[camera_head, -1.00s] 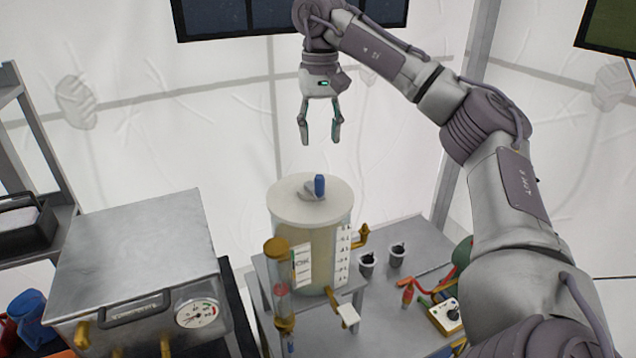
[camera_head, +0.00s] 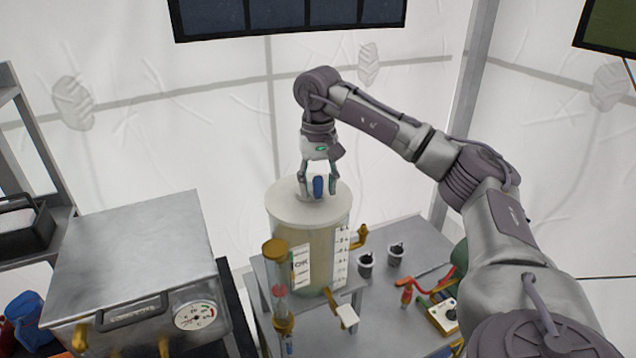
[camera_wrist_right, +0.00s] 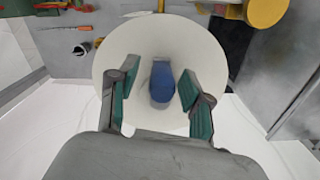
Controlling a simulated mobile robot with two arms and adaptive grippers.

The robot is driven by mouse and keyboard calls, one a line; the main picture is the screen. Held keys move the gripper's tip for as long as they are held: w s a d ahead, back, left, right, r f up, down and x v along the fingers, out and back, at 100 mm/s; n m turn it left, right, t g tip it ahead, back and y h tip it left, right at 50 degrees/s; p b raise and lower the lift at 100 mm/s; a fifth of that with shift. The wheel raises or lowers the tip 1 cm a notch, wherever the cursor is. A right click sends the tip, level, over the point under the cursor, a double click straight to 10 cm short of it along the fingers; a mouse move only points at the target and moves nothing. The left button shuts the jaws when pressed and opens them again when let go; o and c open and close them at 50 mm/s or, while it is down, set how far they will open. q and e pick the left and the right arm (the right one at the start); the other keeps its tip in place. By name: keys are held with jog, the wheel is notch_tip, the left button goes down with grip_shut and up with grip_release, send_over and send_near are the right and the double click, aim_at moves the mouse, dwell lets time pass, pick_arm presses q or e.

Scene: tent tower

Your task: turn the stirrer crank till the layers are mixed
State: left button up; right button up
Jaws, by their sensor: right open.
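The stirrer crank's blue handle (camera_head: 318,187) stands up from the white round lid of the clear tank (camera_head: 316,240). My right gripper (camera_head: 319,190) points down over the lid, with its fingers on either side of the handle. In the right wrist view the blue handle (camera_wrist_right: 162,84) lies between the two open fingers (camera_wrist_right: 160,92), with a gap on each side. The tank's contents look pale yellowish; I cannot make out separate layers. My left gripper does not show.
A metal box with a dial (camera_head: 140,260) stands at the left. A sight tube (camera_head: 277,285) with brass fittings is in front of the tank. Small dark cups (camera_head: 396,254) and red-handled valves (camera_head: 407,293) sit to the right on the metal table (camera_head: 385,320).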

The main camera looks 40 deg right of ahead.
grip_shut()
jog(key=shift+a+m, duration=0.2)
jog(key=shift+m, duration=0.1)
